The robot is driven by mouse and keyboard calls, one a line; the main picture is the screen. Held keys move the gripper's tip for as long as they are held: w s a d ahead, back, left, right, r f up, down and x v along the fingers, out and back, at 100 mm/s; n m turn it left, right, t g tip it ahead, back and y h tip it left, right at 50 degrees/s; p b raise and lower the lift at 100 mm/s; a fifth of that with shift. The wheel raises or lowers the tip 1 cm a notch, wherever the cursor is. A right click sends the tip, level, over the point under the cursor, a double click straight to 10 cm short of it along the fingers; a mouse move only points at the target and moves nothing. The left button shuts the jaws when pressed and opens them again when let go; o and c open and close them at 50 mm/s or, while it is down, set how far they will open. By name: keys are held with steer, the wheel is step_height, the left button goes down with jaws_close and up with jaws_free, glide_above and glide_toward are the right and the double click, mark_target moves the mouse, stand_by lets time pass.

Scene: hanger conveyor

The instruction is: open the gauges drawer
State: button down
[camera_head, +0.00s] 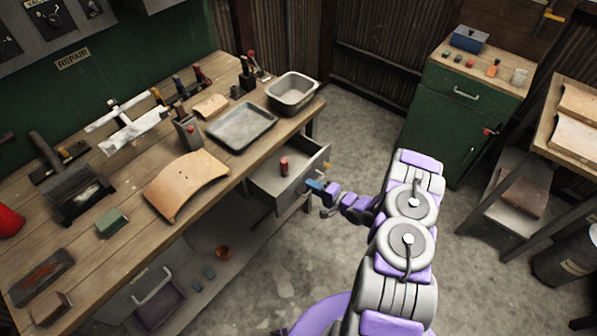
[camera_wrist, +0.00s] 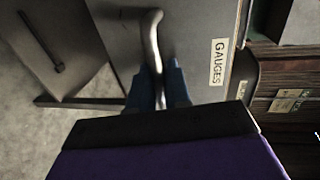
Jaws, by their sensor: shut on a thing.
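The gauges drawer (camera_head: 262,188) is pulled out from under the workbench, so its inside shows in the head view. A small red cylinder (camera_head: 284,166) stands in it. In the wrist view the grey drawer front (camera_wrist: 190,30) bears a white label (camera_wrist: 218,62) reading GAUGES. Its curved metal handle (camera_wrist: 151,38) runs down between the blue fingers of my gripper (camera_wrist: 160,88). My gripper is shut on this handle; in the head view my gripper (camera_head: 315,187) is at the drawer's front. The lower end of the handle is hidden by the fingers.
The workbench (camera_head: 130,235) carries a metal tray (camera_head: 242,126), a metal basin (camera_head: 292,92), a curved tan sheet (camera_head: 186,184) and tools. A green cabinet (camera_head: 440,130) stands at the back right. The concrete floor (camera_head: 365,130) between bench and cabinet is clear.

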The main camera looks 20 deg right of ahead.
steer(key=f+p+v, duration=0.1)
steer(key=v, duration=0.7)
steer(key=shift+s+d+f, duration=0.2)
steer(key=shift+s+f, duration=0.2)
steer(key=shift+f, duration=0.1)
steer(key=c, duration=1.2)
jaws_free()
steer(key=shift+w, duration=0.15)
steer(key=shift+c, duration=0.2)
steer(key=shift+p, duration=0.3)
steer(key=shift+r, duration=0.1)
steer(key=p+v, duration=0.1)
steer(key=v, duration=1.6)
steer(key=shift+d, duration=0.25)
